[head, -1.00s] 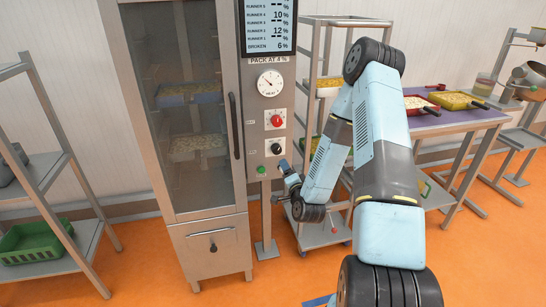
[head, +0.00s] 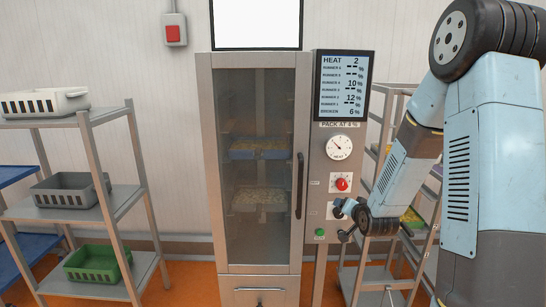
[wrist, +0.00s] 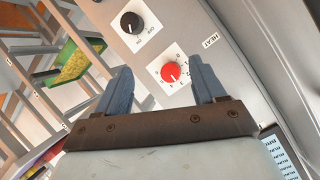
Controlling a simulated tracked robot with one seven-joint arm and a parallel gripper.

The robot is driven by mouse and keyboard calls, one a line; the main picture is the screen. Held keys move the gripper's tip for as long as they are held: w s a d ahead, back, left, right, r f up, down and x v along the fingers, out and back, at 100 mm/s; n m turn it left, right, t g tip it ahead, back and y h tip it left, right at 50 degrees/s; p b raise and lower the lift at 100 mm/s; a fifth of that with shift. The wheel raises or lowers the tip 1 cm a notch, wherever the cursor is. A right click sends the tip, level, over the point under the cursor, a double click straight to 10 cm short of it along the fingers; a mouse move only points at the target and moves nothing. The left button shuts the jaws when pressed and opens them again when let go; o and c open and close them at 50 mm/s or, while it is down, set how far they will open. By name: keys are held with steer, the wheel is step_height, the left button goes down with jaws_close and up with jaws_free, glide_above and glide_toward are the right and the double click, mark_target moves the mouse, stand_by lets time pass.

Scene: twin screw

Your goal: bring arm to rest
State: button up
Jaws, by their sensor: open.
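My gripper (head: 345,222) is beside the lower part of the steel control panel (head: 325,240), right of the glass-door cabinet (head: 219,180), with my blue arm bent above it. In the wrist view my gripper (wrist: 162,85) is open, its two blue-grey fingers apart with nothing between them. The red knob (wrist: 171,72) shows beyond the gap between the fingers, with the black on/off knob (wrist: 132,22) farther left. The fingers do not appear to touch either knob. In the head view the red knob (head: 341,184) is just above my gripper, and the black knob is mostly hidden.
The cabinet holds trays (head: 258,148) behind its closed door. A rack (head: 402,105) stands behind my arm. A shelf (head: 70,212) with bins stands left. Orange floor shows below.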

steer(key=s+r+n+g+h, duration=0.2)
steer(key=s+r+n+g, duration=0.15)
steer(key=s+r, duration=1.1)
steer(key=s+r+n+g, duration=0.1)
steer(key=s+r+g, duration=0.1)
steer(key=s, duration=0.8)
steer(key=s+a+r+n+g, duration=0.1)
steer(key=s+r, duration=0.4)
steer(key=s, duration=0.5)
steer(key=shift+s+a+r+g+y, duration=0.15)
steer(key=shift+s+a+g+y, duration=0.1)
steer(key=shift+s+g+y, duration=0.25)
